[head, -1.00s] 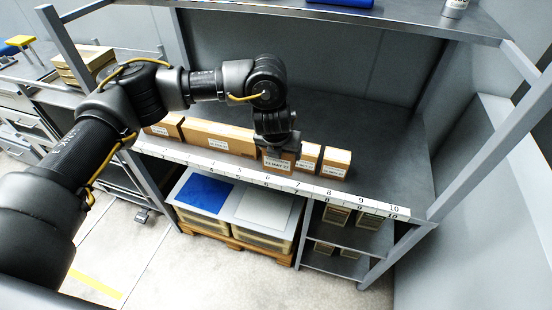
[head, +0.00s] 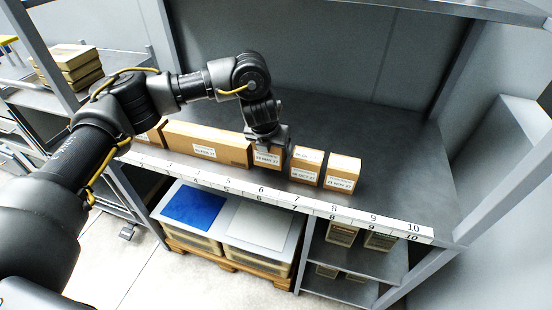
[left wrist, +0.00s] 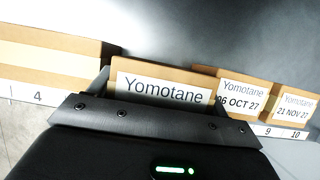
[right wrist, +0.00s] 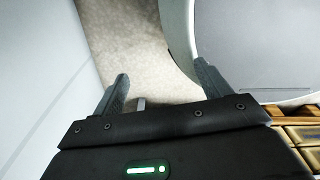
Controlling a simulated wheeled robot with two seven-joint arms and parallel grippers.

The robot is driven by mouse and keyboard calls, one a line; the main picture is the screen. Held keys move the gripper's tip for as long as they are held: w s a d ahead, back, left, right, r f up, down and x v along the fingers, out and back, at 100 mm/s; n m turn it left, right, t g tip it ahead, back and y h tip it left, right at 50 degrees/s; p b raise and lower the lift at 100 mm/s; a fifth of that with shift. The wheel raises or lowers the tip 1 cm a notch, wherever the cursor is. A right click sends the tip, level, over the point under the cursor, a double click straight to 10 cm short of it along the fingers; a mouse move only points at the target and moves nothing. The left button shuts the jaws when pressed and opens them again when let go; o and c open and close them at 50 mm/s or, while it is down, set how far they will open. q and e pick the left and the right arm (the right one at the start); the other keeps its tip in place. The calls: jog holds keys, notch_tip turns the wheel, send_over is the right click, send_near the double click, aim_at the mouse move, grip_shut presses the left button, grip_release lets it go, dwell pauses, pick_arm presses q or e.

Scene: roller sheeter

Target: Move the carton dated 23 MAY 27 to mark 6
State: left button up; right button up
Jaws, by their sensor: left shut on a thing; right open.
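The carton dated 23 MAY 27 (head: 268,158) stands at the front of the shelf, its small date label facing out, roughly behind mark 6 (head: 261,191). My left gripper (head: 267,142) reaches down from above and is shut on it. In the left wrist view the carton (left wrist: 163,88) shows the name Yomotane; its date is hidden by the gripper. I cannot tell whether its base touches the shelf. My right gripper (right wrist: 162,88) is open and empty, seen only in its own wrist view, above the floor.
A long carton (head: 205,143) stands close at the left. Right of the held carton, past a narrow gap, stand the 06 OCT 27 carton (head: 306,166) and the 21 NOV 27 carton (head: 342,173). The shelf behind and right is clear. An upper shelf (head: 470,8) overhangs the back.

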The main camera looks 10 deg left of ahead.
aim_at(272, 155)
pick_arm(q)
jog(key=shift+w+f, duration=0.15)
jog(key=shift+w, duration=0.05)
jog(key=shift+f+b, duration=0.3)
jog(key=shift+b, duration=0.15)
jog(key=b+x, duration=0.3)
jog(key=shift+s+a+f, duration=0.1)
jog(key=shift+s+f, duration=0.15)
jog(key=shift+f, duration=0.1)
jog(key=shift+r, duration=0.2)
jog(key=shift+s, duration=0.1)
jog(key=shift+f, duration=0.25)
jog(key=o, duration=0.8)
jog(key=shift+r, duration=0.1)
pick_arm(e)
jog(key=f, duration=0.2)
jog(key=d+f, duration=0.1)
jog(key=f, duration=0.1)
jog(key=shift+s+d, duration=0.1)
jog(key=shift+d, duration=0.1)
